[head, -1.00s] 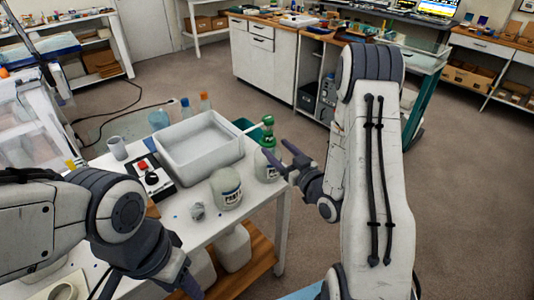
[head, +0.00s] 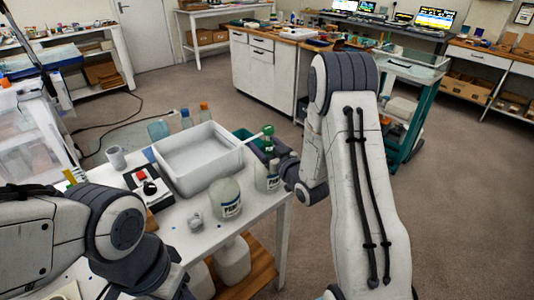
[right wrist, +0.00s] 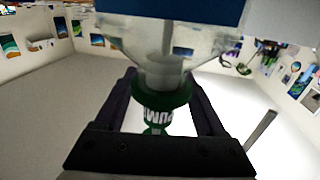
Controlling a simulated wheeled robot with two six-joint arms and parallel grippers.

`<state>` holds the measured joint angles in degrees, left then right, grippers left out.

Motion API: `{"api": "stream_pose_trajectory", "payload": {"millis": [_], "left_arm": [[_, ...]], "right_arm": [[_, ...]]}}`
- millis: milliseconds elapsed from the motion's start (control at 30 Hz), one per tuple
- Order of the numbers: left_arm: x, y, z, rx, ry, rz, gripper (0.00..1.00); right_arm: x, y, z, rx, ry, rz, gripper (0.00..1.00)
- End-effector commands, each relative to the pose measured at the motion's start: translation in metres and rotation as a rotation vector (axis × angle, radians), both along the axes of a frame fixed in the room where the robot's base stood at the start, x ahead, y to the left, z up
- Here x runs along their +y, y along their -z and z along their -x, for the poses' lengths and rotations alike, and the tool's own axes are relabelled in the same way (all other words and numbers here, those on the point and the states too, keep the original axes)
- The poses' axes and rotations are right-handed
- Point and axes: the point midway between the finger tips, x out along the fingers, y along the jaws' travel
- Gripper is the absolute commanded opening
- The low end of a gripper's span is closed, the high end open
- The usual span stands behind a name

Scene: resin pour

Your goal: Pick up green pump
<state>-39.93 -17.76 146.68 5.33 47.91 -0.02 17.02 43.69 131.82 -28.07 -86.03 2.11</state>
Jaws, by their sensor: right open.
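The bottle's clear shoulder shows at the top there, upside down. My left arm enters at lower left; its fingers are out of the picture.
A white basin (head: 200,158) stands just left of the pump. A labelled jar (head: 226,200), a small cup (head: 195,222) and a box with a red button (head: 147,186) are on the white table (head: 180,240). Small bottles stand behind the basin. Open floor lies to the right.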

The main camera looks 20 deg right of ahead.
Motion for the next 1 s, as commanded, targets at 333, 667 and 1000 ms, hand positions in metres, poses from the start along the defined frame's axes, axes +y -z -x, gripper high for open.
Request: {"api": "stream_pose_trajectory", "payload": {"millis": [333,667,1000], "left_arm": [[0.0,0.0,0.0,0.0,0.0,0.0,0.54],[0.0,0.0,0.0,0.0,0.0,0.0,0.54],[0.0,-0.001,0.0,0.0,0.0,0.0,0.54]], "right_arm": [[0.0,0.0,0.0,0.0,0.0,0.0,0.11],[0.0,-0.001,0.0,-0.002,0.0,0.001,0.0],[0.0,-0.03,0.0,-0.006,-0.001,0.002,0.0]]}}
